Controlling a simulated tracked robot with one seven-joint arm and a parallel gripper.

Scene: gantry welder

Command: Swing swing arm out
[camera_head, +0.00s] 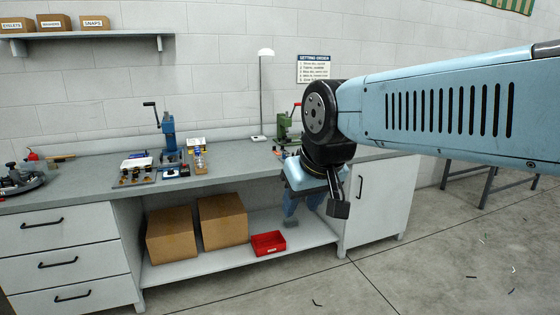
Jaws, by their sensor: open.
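My blue arm reaches in from the right edge, and its dark wrist hangs in front of the bench. My gripper (316,207) is below that wrist, pointing down, open, with nothing seen between its fingers. A blue bench machine (169,135) with a black crank handle stands on the bench at the middle left. A green machine (287,126) with a red-tipped handle stands behind my wrist, partly hidden by it. I cannot tell which part is the swing arm. My gripper is apart from the blue machine, to its right and lower.
The grey bench (88,173) runs along the wall. A small board with parts (136,171) and a bottle (199,159) sit by the blue machine. Cardboard boxes (171,236) and a red bin (268,243) are on the lower shelf. The floor (440,255) at right is mostly clear.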

